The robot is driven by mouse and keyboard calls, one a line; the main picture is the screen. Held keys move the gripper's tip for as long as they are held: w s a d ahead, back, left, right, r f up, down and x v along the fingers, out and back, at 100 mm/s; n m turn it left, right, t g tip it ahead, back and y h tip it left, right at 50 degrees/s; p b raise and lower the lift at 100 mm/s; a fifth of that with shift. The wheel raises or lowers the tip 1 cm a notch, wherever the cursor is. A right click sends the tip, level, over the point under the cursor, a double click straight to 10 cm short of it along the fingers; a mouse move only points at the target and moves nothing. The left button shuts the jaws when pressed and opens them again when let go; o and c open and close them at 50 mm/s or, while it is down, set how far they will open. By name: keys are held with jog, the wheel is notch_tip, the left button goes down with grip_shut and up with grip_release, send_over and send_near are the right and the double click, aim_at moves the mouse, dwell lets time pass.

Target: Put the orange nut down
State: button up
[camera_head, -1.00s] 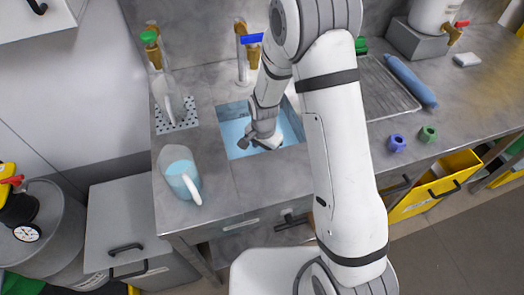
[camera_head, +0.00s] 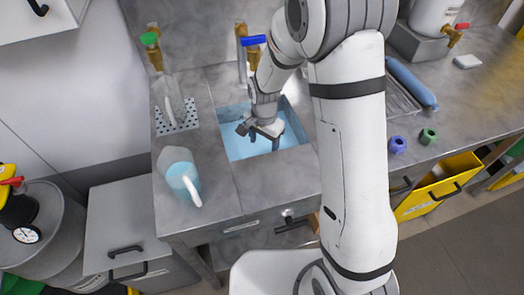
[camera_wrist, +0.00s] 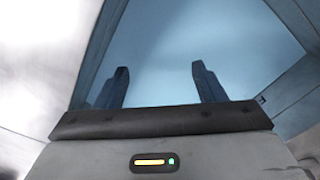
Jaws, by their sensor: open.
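My gripper (camera_head: 259,137) is above the sink (camera_head: 234,147) with its two fingers spread. In the wrist view my gripper (camera_wrist: 160,82) is open, with nothing between the fingers and plain blue below them. The orange nut does not show in either view. It may be hidden by my arm or under the water, but I cannot tell. A blue nut (camera_head: 397,145) and a green nut (camera_head: 428,136) stand on the counter at the right, away from my gripper.
A jug of blue liquid (camera_head: 180,179) stands left of the sink. A green-handled tap (camera_head: 150,39) and a blue-handled tap (camera_head: 253,41) rise behind. A blue cylinder (camera_head: 411,80) lies at the right. The counter (camera_head: 272,185) before the sink is clear.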

jog(key=s+d+r+n+t, duration=0.15)
jog(key=s+d+r, duration=0.3)
jog(key=r, duration=0.45)
jog(key=s+d+r+n, duration=0.2)
jog(key=s+d+r, duration=0.25)
jog(key=r, duration=0.35)
jog(key=s+d+r+n, duration=0.2)
jog(key=s, duration=0.3)
jog(key=s+d+r+n+t, duration=0.1)
jog(key=s+d+r, duration=0.1)
jog(key=s, duration=0.2)
jog(key=shift+s+d+n, duration=0.35)
jog(key=shift+s+d, duration=0.05)
